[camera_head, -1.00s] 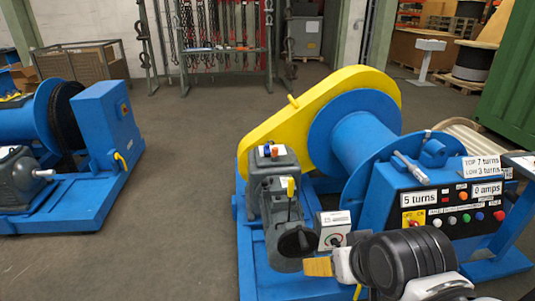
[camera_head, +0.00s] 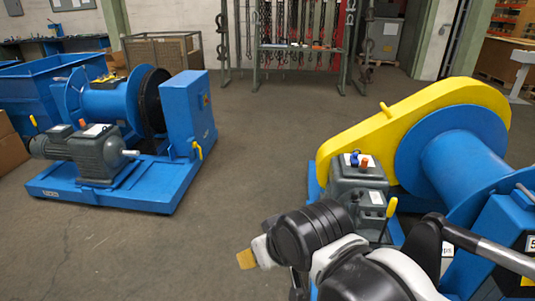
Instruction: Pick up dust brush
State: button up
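My arm reaches in from the lower right of the head view, with black and pale rounded links. Its far end, where my gripper (camera_head: 262,250) is, shows only in part behind the black link. A small flat tan piece (camera_head: 246,259) sticks out at that end. I cannot tell whether it is part of my gripper or something held. The fingers cannot be made out. I cannot identify a dust brush anywhere in this view.
A blue winch with a yellow chain guard (camera_head: 400,125) stands close on the right, beside my arm. Another blue winch (camera_head: 120,140) stands at left. A rack with hanging chains (camera_head: 300,50) is at the back. The floor (camera_head: 255,150) between the winches is clear.

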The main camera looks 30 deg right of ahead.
aim_at(353, 159)
jog(key=i+j, duration=0.3)
jog(key=i, duration=0.15)
jog(key=i+j+u, duration=0.1)
jog(key=i+j, duration=0.15)
jog(key=i, duration=0.15)
jog(key=i+j, duration=0.25)
jog(key=i, duration=0.2)
jog(key=i+l+z, duration=0.2)
jog(key=z, duration=0.25)
jog(key=i+z, duration=0.7)
jog(key=z, duration=0.2)
jog(key=i+j+z, duration=0.15)
jog(key=i+z, duration=0.15)
jog(key=z, duration=0.15)
jog(key=i+j+z, duration=0.25)
jog(key=z, duration=0.2)
jog(key=i+l+z, duration=0.2)
jog(key=i+z, duration=0.25)
jog(key=i+l+z, duration=0.15)
jog(key=z, duration=0.3)
jog(key=i+j, duration=0.05)
